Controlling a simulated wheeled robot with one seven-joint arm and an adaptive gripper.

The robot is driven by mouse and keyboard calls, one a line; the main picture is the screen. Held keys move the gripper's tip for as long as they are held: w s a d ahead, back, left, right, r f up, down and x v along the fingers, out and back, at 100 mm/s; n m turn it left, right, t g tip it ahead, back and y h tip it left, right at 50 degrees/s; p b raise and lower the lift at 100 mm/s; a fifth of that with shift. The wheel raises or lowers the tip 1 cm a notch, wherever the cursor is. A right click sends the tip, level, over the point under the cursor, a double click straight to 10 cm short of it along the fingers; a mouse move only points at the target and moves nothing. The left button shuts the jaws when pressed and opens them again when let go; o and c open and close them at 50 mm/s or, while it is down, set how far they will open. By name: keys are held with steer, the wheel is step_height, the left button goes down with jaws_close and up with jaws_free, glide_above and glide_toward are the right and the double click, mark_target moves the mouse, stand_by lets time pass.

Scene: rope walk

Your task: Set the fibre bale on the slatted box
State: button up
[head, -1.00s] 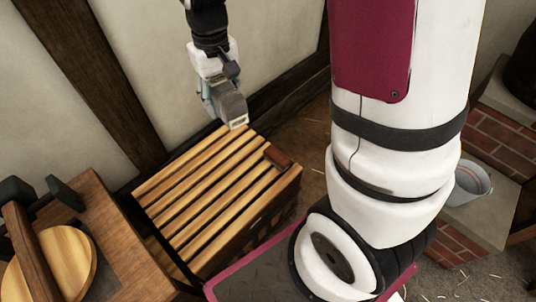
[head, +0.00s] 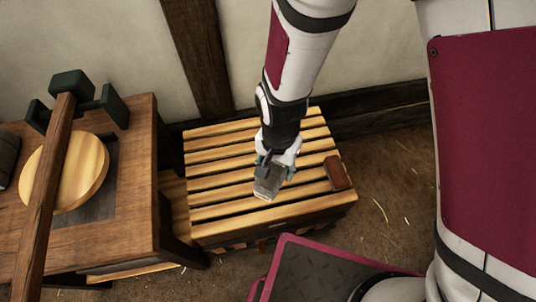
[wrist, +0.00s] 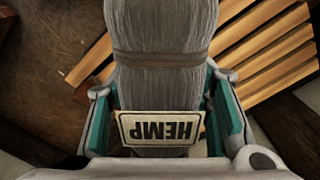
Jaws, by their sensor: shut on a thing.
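The fibre bale (wrist: 165,75) is a grey bundle with a brown band and a label reading HEMP, which looks upside down in the wrist view. My gripper (wrist: 165,120) is shut on it, with teal finger pads on both sides. In the head view my gripper (head: 276,168) holds the small grey bale (head: 267,187) over the slatted box (head: 225,211), near the middle of its top. The box has pale wooden slats with dark gaps. I cannot tell whether the bale touches the slats.
A reddish-brown block (head: 336,173) lies on the box's right end. A dark wooden table (head: 135,190) with a round wooden disc (head: 90,170) and a beam stands to the left. The wall is behind, and straw-strewn floor (head: 390,190) lies to the right.

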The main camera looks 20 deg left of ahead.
steer(key=s+a+f+m+b, duration=0.1)
steer(key=s+a+f+b, duration=0.25)
steer(key=s+f, duration=0.8)
steer(key=b, duration=0.3)
glide_above(243, 185)
steer(key=shift+d+f, duration=0.1)
steer(key=shift+f, duration=0.2)
steer(key=shift+w+f+b, duration=0.1)
steer(key=shift+f+b, duration=1.05)
steer(key=shift+f, duration=0.6)
steer(key=shift+f, duration=0.15)
steer(key=o, duration=1.2)
steer(key=shift+o, duration=0.2)
step_height(243, 185, up, 12)
steer(key=p, duration=0.4)
steer(key=shift+r, duration=0.2)
